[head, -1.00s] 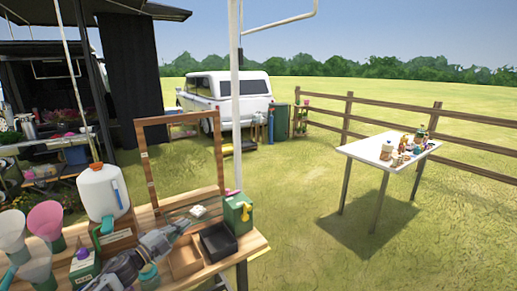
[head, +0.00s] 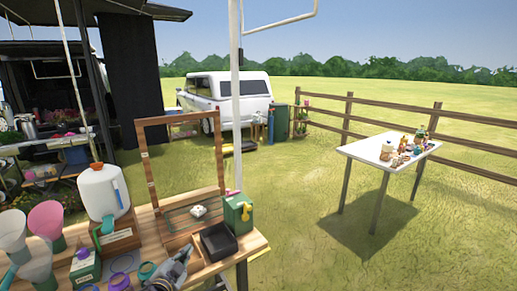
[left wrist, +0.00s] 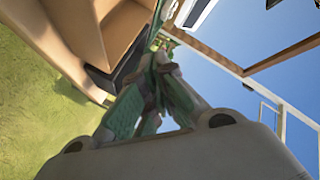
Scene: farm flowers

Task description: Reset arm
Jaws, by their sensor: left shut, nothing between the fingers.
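My left gripper (head: 180,258) is low at the front edge of the wooden bench in the head view. Its fingers are together with nothing between them. In the left wrist view its green-padded fingers (left wrist: 150,92) show close together, with sky and bench parts behind them. My right gripper is not in view.
A white table (head: 362,150) stands apart on open grass at right.

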